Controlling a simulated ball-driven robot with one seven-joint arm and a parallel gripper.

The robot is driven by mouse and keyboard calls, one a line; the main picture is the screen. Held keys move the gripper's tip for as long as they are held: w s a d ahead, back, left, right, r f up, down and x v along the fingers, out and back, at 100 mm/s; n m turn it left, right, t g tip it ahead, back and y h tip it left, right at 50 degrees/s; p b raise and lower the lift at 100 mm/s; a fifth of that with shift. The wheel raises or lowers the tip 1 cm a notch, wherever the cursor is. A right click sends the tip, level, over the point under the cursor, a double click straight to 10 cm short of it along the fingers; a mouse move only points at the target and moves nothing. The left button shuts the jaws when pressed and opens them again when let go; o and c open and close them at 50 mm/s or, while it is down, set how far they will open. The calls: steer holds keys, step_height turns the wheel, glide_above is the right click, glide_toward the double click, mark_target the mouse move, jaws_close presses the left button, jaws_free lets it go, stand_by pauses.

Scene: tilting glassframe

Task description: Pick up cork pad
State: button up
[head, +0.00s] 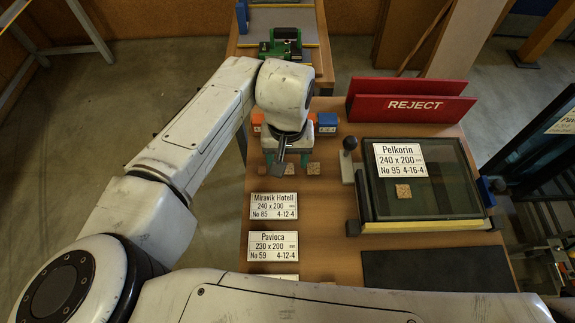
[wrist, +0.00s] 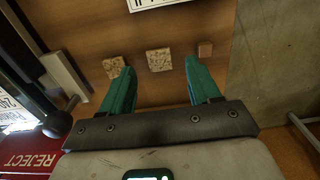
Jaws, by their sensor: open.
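My gripper (head: 286,160) has green fingers and hangs open over the wooden table. In the wrist view its fingertips (wrist: 159,66) are apart with nothing held. A speckled cork pad (wrist: 159,61) lies flat on the wood, showing between the fingertips. A second cork pad (wrist: 114,67) lies to its left, partly behind the left finger. A smaller reddish-brown piece (wrist: 205,50) lies to the right. In the head view one cork pad (head: 314,169) shows right of the gripper. Another cork pad (head: 403,191) lies on the glass pane. The gripper's height above the table is hard to tell.
The framed glass pane (head: 440,200) with a Pelkorin label stands right of the gripper, beside a black-knobbed lever (head: 349,143). A red REJECT rack (head: 410,104) stands behind. White labels (head: 273,206) and a dark mat (head: 437,270) lie nearer. Orange and blue blocks (head: 327,122) sit behind the gripper.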

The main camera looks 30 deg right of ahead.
mark_target(288, 169)
steer(key=shift+f, duration=1.1)
steer(key=shift+f, duration=0.25)
jaws_close()
stand_by(0.3)
